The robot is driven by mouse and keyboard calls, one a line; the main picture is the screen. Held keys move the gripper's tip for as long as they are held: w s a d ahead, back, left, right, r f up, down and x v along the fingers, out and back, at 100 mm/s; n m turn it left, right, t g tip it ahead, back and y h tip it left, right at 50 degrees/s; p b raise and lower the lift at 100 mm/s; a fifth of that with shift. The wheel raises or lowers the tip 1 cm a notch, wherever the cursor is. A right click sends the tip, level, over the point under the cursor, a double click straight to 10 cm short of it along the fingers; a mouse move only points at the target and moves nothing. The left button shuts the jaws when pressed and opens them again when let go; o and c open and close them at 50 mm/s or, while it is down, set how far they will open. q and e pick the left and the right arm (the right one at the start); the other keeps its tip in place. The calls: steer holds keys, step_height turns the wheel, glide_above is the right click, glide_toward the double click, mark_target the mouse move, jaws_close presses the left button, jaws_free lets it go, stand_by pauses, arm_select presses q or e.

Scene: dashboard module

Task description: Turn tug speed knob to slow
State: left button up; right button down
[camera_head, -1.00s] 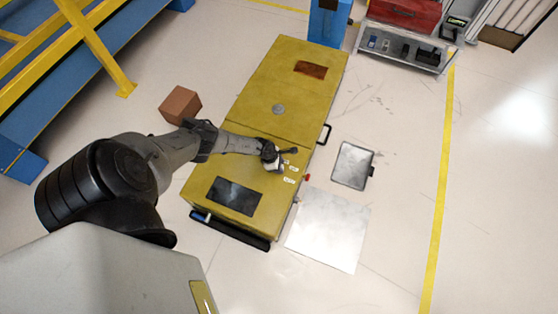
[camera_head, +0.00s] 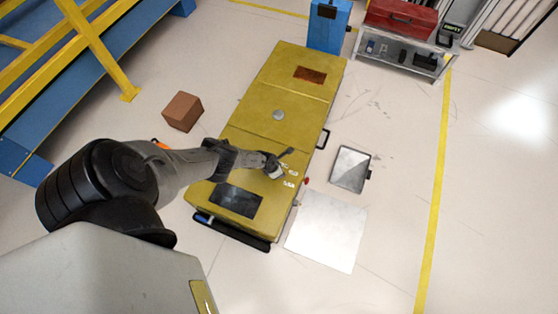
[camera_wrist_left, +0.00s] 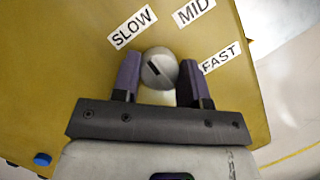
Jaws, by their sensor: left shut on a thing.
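The tug speed knob (camera_wrist_left: 160,69) is a round grey dial with a dark pointer mark on the yellow top of the tug (camera_head: 262,120). In the left wrist view the mark slants to the upper left, roughly toward the SLOW label (camera_wrist_left: 132,27). The MID label (camera_wrist_left: 195,12) is above right of the knob and the FAST label (camera_wrist_left: 221,57) is to its right. My left gripper (camera_wrist_left: 158,73) is shut on the knob, one dark finger on each side. In the head view my left gripper (camera_head: 273,166) covers the knob. My right gripper does not show.
A dark screen panel (camera_head: 236,200) lies in the tug's near end. A red button (camera_head: 306,181) and a black handle (camera_head: 323,139) are on its right side. A brown box (camera_head: 183,111) stands on the floor at left. A blue button (camera_wrist_left: 42,159) shows in the wrist view.

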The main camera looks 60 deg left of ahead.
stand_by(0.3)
arm_select(q)
steer(key=o, duration=0.9)
steer(key=shift+p+v, duration=6.9)
steer(key=shift+p, duration=0.15)
